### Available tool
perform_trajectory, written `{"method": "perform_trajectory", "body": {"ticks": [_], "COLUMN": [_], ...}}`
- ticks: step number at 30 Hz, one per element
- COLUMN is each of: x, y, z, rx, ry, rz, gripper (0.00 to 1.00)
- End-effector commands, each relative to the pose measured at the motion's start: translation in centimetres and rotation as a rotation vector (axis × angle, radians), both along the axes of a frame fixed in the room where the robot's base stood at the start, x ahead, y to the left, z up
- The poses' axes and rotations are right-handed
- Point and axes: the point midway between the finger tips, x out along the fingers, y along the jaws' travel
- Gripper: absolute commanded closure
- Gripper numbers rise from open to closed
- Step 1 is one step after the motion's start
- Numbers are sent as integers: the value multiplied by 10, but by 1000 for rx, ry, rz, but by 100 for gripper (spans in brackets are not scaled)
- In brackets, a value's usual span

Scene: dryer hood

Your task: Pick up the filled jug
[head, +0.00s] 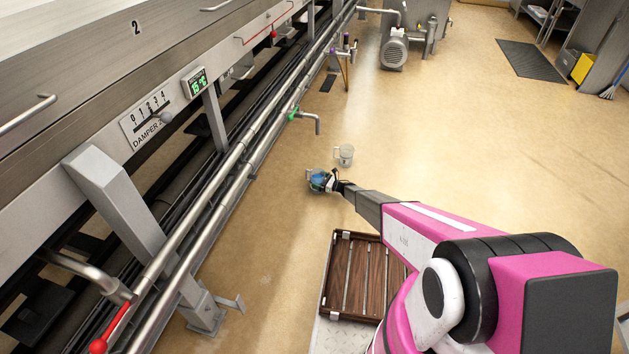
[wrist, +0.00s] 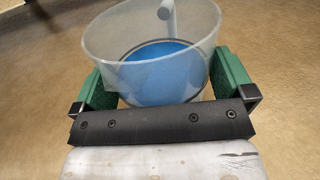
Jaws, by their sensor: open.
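The filled jug (wrist: 150,45) is a clear, see-through jug with blue liquid in the bottom, standing upright in the wrist view. Its handle (wrist: 166,10) is on the far side, away from my gripper. My gripper (wrist: 165,85) is open, with one green finger pad on each side of the jug's near part. I cannot tell whether the pads touch its wall. In the head view the jug (head: 316,181) is at the end of my outstretched arm, low near the floor, partly hidden by my gripper (head: 328,181).
A second clear jug (head: 345,155) stands on the floor just beyond, looking empty. A green-handled tap (head: 304,117) juts from the pipes along the machine at left. A brown slatted tray (head: 362,274) lies near my base. Floor to the right is free.

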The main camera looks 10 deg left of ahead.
Motion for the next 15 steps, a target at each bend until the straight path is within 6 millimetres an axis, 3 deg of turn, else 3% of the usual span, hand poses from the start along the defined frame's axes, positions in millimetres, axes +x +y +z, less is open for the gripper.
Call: {"method": "perform_trajectory", "body": {"ticks": [3, 7, 9, 15], "x": [0, 0, 0, 0], "y": [0, 0, 0, 0], "z": [0, 0, 1, 2], "rx": [0, 0, 2, 2], "ry": [0, 0, -1, -1], "rz": [0, 0, 0, 0], "gripper": [3, 46, 54, 55]}}
